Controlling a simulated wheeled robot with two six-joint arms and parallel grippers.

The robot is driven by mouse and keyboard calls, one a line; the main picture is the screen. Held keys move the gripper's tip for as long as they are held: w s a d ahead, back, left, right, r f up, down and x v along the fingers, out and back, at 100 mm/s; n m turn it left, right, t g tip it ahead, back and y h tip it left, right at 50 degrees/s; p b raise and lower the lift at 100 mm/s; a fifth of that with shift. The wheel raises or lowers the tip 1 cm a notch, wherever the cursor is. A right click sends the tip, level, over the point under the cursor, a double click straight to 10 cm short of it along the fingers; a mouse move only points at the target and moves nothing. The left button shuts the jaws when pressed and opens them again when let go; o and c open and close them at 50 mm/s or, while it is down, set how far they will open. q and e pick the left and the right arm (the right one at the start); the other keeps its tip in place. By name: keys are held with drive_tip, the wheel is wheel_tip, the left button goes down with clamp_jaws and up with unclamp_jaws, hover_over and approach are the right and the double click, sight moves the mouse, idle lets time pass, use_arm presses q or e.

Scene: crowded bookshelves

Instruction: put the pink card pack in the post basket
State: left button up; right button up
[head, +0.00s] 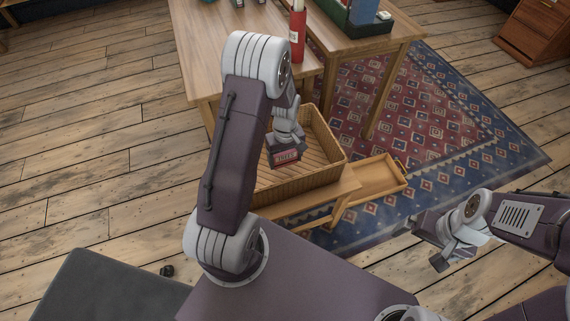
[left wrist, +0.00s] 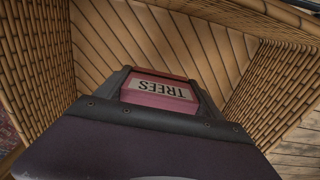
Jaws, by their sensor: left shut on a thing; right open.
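The pink card pack (left wrist: 160,95), with a pale label reading "TREES", is held in my left gripper (head: 285,156). In the head view the pack (head: 286,156) shows as a small dark red and pink block at the end of my left arm. A woven wicker basket (head: 337,168) stands below and around it, and its slatted floor and walls (left wrist: 40,60) fill the left wrist view. The pack appears over or within the basket's opening; its height above the floor is hard to tell. My right gripper (head: 437,246) is open and empty, at the right.
The basket stands on a low wooden stand (head: 340,193) with a shallow wooden tray (head: 378,178) beside it. Wooden tables (head: 205,50) with a red box (head: 297,35) and a green box (head: 345,25) stand behind. A patterned rug (head: 450,120) lies at the right.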

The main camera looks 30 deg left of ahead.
sight(285, 165)
use_arm(q)
wheel_tip(285, 165, down, 4)
drive_tip(key=shift+r+b, duration=0.25)
drive_tip(key=shift+b, duration=0.45)
drive_tip(key=shift+f, duration=0.1)
drive_tip(key=o, duration=1.5)
drive_tip(key=shift+c, duration=0.2)
